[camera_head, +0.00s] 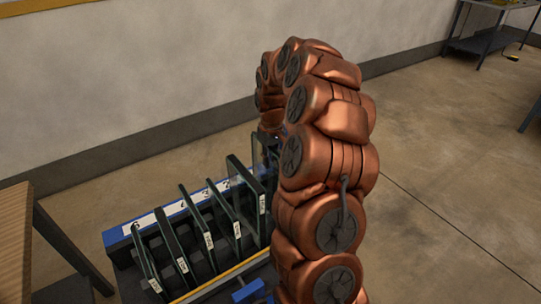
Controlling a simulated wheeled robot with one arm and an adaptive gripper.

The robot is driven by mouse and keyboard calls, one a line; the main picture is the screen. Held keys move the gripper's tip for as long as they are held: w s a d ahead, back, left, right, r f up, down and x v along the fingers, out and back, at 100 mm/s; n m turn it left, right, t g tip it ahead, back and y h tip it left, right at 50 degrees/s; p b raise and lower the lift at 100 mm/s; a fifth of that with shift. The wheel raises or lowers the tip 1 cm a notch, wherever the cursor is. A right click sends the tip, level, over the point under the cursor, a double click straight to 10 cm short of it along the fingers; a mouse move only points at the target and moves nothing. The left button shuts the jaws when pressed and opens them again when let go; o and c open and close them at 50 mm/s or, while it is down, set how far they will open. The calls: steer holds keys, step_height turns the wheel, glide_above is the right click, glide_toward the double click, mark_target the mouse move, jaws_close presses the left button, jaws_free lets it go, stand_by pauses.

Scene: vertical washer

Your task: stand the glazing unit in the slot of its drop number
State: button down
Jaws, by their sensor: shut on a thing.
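A slotted rack (118,236) with a blue rail stands low in the middle. Several glazing units, one of them a dark-edged pane (173,245), stand in it side by side, each with a small white label too small to read. A clear glazing unit (259,152) stands higher at the rack's right end, close to the rightmost panes. My gripper (270,135) shows only as a small dark part at its upper edge and is shut on it. My copper arm hides the rest of the gripper, and I cannot tell whether the held unit's lower edge is in a slot.
A white number strip (160,216) runs along the rack's back; its digits are hard to read. A wooden-topped table (14,240) stands at the left, and a wall behind. Open floor lies to the right, with a dark bench (490,38) far off.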

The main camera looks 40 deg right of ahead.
steer(key=shift+f+b, duration=0.6)
steer(key=shift+f, duration=0.7)
steer(key=c, duration=1)
jaws_free()
steer(key=shift+f, duration=0.1)
steer(key=shift+o, duration=0.2)
step_height(320, 180, up, 12)
steer(key=shift+d+f, duration=0.15)
steer(key=shift+f, duration=0.05)
steer(key=shift+r, duration=0.2)
